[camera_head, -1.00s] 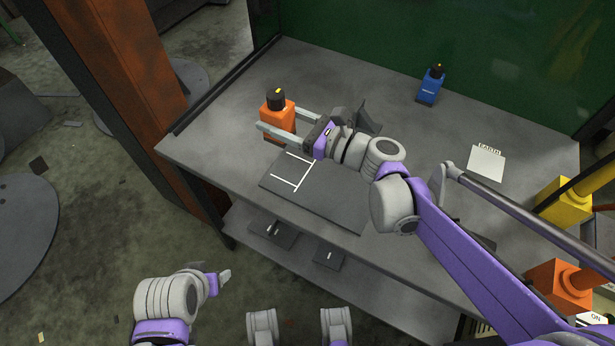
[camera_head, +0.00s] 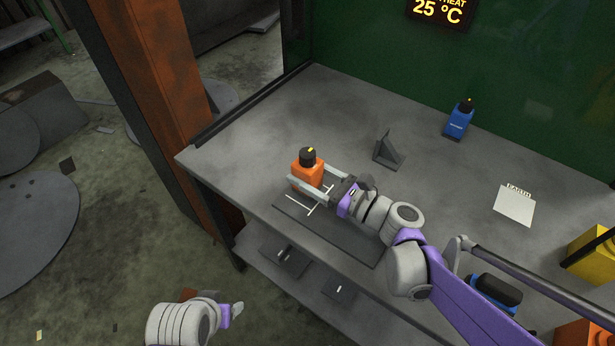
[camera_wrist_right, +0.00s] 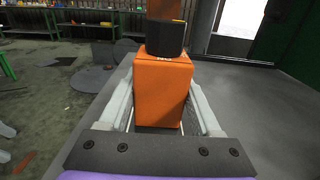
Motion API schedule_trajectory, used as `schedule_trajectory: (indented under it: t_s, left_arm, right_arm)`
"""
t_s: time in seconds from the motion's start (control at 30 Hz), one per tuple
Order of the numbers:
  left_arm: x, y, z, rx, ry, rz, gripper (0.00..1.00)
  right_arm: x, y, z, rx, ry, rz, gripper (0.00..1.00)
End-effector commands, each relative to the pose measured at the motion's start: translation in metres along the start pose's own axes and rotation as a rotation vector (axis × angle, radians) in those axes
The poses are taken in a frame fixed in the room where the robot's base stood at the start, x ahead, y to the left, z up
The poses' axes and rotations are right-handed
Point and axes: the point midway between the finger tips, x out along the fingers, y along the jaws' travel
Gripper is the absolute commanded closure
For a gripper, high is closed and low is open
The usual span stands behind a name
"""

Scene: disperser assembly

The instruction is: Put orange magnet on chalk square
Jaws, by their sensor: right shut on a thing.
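The orange magnet (camera_head: 306,172), a block with a black knob on top, is upright at the near-left part of the table. My right gripper (camera_head: 308,182) is shut on it, a finger on each side; the right wrist view shows the magnet (camera_wrist_right: 162,92) between both fingers. The chalk square's white lines (camera_head: 309,206) show on the dark plate (camera_head: 345,238), just in front of the magnet and partly hidden by it and the gripper. I cannot tell whether the magnet touches the plate. My left gripper (camera_head: 232,312) is low at the left, away from the table; its jaw opening is unclear.
A dark angled bracket (camera_head: 386,150) stands behind the right gripper. A blue magnet-like block (camera_head: 459,120) stands farther back, and a white card (camera_head: 515,206) lies to the right. Yellow (camera_head: 594,252) and orange blocks are at the right edge. The table's back left is clear.

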Motion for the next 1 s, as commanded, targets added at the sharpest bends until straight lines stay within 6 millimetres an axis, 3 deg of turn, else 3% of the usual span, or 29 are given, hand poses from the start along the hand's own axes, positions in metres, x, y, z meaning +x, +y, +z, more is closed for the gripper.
schedule_trajectory:
  t_s: [0.07,0.47,0.5,0.6,0.67,1.0]
  left_arm:
    - [0.0052,0.0000,0.0015,0.000,-0.002,0.000,0.35]
    - [0.0073,0.0000,0.0021,0.000,-0.002,0.000,0.35]
    - [0.0068,0.0000,0.0020,0.000,-0.002,0.000,0.35]
    - [0.0064,0.0000,0.0019,0.000,-0.002,0.000,0.35]
    - [0.0064,0.0000,0.0019,0.000,-0.002,0.000,0.35]
    - [0.0023,0.0000,0.0007,0.000,-0.001,0.000,0.35]
  right_arm:
    - [0.0003,-0.0003,-0.0097,0.002,-0.002,0.000,1.00]
    - [0.0001,0.0000,-0.0132,0.001,-0.002,0.000,1.00]
    - [0.0001,-0.0001,-0.0136,0.000,0.000,0.000,0.30]
    - [0.0000,0.0000,-0.0131,0.000,0.000,0.000,0.12]
    - [0.0000,0.0000,-0.0130,0.000,0.000,0.000,0.05]
    - [-0.0002,0.0002,-0.0075,0.000,0.000,0.000,0.05]
